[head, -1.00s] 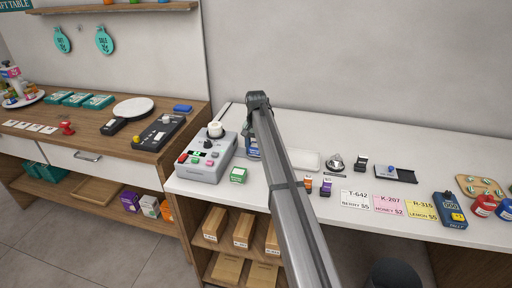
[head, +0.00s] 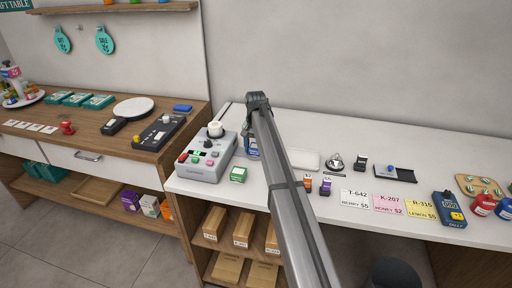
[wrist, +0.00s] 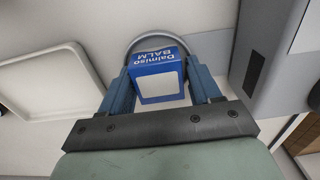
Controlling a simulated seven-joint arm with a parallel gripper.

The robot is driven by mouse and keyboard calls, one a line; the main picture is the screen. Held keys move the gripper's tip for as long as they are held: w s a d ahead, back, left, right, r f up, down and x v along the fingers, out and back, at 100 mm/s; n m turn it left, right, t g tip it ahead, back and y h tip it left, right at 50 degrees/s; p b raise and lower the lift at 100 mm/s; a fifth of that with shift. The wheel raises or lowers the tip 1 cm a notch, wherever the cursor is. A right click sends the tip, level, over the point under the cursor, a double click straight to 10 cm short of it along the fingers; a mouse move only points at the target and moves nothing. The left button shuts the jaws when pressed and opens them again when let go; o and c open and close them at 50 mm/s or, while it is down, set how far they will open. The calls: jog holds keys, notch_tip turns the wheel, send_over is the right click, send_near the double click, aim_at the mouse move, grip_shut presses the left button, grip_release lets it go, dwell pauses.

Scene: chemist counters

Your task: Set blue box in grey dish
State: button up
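The blue box (wrist: 157,62) with white "Dalmiso BALM" lettering sits between the two blue fingers of my gripper (wrist: 160,78) in the wrist view. The fingers lie along its two sides and appear closed on it. The grey dish (wrist: 150,38) shows as a round rim curving behind the box; most of it is hidden by the box and fingers. The box is over or within the rim; I cannot tell whether it touches the dish floor. In the head view, my arm hides the gripper and dish, and part of the blue box (head: 252,147) shows beside it.
A grey machine with buttons (head: 205,157) stands close to the left of my arm, with a small green box (head: 238,174) in front. A white tray (head: 304,158) lies to the right. Farther right are small boxes, price cards (head: 390,204) and a dark blue device (head: 449,209).

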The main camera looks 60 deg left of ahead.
jog(key=shift+o, duration=0.3)
notch_tip(320, 180, up, 12)
jog(key=shift+r, duration=0.2)
jog(key=shift+w, duration=0.1)
dwell(0.5)
